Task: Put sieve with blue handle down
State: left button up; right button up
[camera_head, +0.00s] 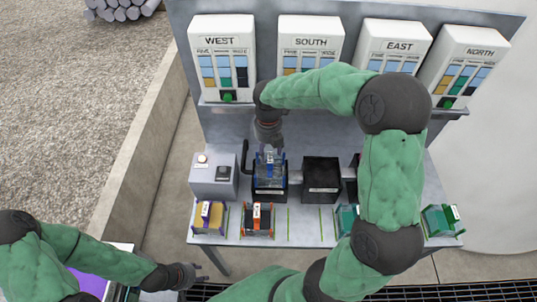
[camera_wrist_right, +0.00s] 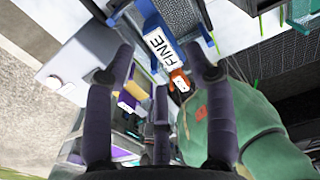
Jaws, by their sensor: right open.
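The sieve with the blue handle (camera_head: 270,178) is at the black square box left of centre on the table, directly below my right gripper (camera_head: 269,147). Its blue handle with a white FINE label (camera_wrist_right: 160,45) shows in the right wrist view, beyond the spread fingers of my right gripper (camera_wrist_right: 158,75). Those fingers are open with nothing between them. Whether the sieve rests fully in the box is hard to tell in the head view. My left gripper (camera_head: 190,274) is low at the left, off the table's front edge; its fingers are too small to judge.
A second black box (camera_head: 322,180) stands to the right. A grey control box (camera_head: 213,176) stands to the left. Tan (camera_head: 209,217), orange-labelled (camera_head: 257,219) and green (camera_head: 440,220) sieves line the front. WEST (camera_head: 222,55) and SOUTH (camera_head: 311,45) dispensers stand behind. My right arm hides part of the table.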

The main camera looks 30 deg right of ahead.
notch_tip(320, 180, up, 7)
jog(key=p, duration=0.1)
